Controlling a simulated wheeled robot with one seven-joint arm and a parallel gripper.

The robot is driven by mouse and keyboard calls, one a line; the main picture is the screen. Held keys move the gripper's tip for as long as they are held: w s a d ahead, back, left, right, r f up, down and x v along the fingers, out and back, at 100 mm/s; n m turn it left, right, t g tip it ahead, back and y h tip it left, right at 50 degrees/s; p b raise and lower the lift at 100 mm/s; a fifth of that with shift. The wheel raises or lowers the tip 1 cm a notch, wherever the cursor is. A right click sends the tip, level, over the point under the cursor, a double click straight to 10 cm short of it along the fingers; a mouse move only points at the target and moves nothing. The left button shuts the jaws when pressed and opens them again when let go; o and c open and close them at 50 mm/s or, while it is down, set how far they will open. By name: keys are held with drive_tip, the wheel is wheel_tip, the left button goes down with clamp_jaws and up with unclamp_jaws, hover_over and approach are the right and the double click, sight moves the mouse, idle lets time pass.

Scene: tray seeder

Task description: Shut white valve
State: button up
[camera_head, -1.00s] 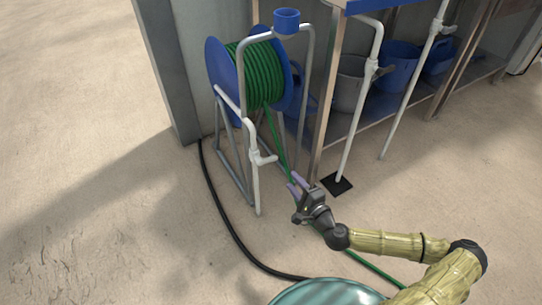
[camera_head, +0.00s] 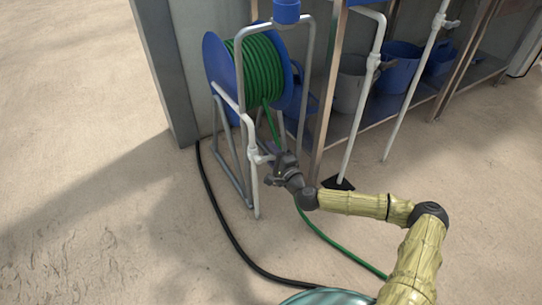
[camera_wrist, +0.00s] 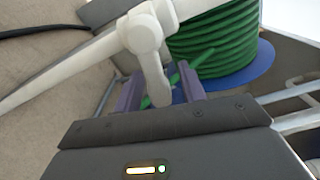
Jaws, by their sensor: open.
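The white valve (camera_head: 256,153) sits on a white standpipe in front of the hose reel. In the wrist view the valve body (camera_wrist: 143,34) is close to the camera, and its white lever (camera_wrist: 155,82) reaches down into the space between my purple fingers. My gripper (camera_head: 272,158) is at the right side of the valve in the head view and partly covers it. In the wrist view my gripper (camera_wrist: 160,84) is open, with one finger on each side of the lever. I cannot tell whether either finger touches it.
A blue reel with green hose (camera_head: 262,72) stands in a grey frame behind the valve. Two other white pipes with valves (camera_head: 373,62) stand to the right. A shelf with buckets (camera_head: 400,70) is behind them. A black hose (camera_head: 215,205) crosses the open floor at left.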

drive_tip(key=shift+a, duration=0.1)
drive_tip(key=shift+a, duration=0.1)
clamp_jaws()
drive_tip(key=shift+r+n+p, duration=0.55)
drive_tip(key=shift+n+p, duration=0.25)
drive_tip(key=shift+p, duration=0.3)
drive_tip(key=shift+n, duration=0.4)
unclamp_jaws()
